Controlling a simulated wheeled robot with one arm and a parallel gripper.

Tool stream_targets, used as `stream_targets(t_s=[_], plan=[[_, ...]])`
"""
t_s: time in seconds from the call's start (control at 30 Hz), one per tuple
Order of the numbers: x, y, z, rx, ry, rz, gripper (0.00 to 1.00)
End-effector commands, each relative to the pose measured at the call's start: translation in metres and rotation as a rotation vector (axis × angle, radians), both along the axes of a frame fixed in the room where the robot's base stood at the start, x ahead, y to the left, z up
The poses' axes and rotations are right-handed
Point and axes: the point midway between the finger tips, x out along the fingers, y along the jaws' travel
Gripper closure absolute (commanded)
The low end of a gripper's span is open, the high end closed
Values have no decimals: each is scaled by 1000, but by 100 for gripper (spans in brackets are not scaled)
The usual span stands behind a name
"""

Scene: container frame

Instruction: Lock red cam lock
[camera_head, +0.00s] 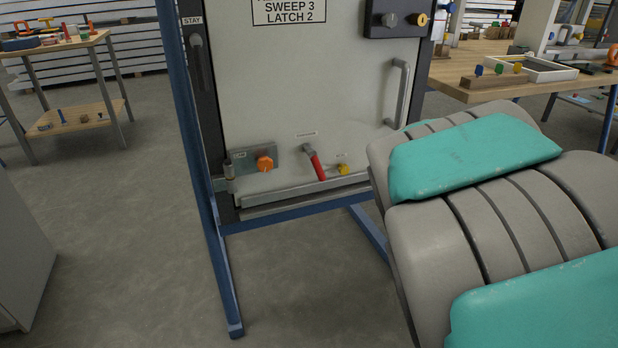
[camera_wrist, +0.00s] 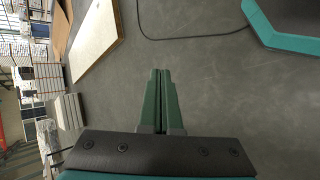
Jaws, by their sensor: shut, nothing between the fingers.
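A red lever handle (camera_head: 316,166) sits on the lower part of the white container door (camera_head: 300,90) in the head view. It hangs tilted down to the right from a grey pivot, with a small unreadable label above it. My gripper (camera_wrist: 160,74) shows in the wrist view with its two green fingers together and nothing between them. It points at bare floor, apart from the door. The gripper does not show in the head view, where my grey and teal arm fills the right side. The red lever does not show in the wrist view.
Beside the lever are an orange knob (camera_head: 264,163) on a grey plate and a yellow knob (camera_head: 343,169). A vertical grey handle (camera_head: 397,93) is on the door's right. The blue frame's feet (camera_head: 236,328) reach onto the floor.

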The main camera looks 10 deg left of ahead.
Motion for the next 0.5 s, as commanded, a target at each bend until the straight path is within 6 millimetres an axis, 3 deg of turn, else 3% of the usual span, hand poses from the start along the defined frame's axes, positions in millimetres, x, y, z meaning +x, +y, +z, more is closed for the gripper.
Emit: stream_targets(t_s=[0.27, 0.5], plan=[[81, 14, 25, -297, -19, 142, 100], [154, 61, 38, -527, -75, 313, 100]])
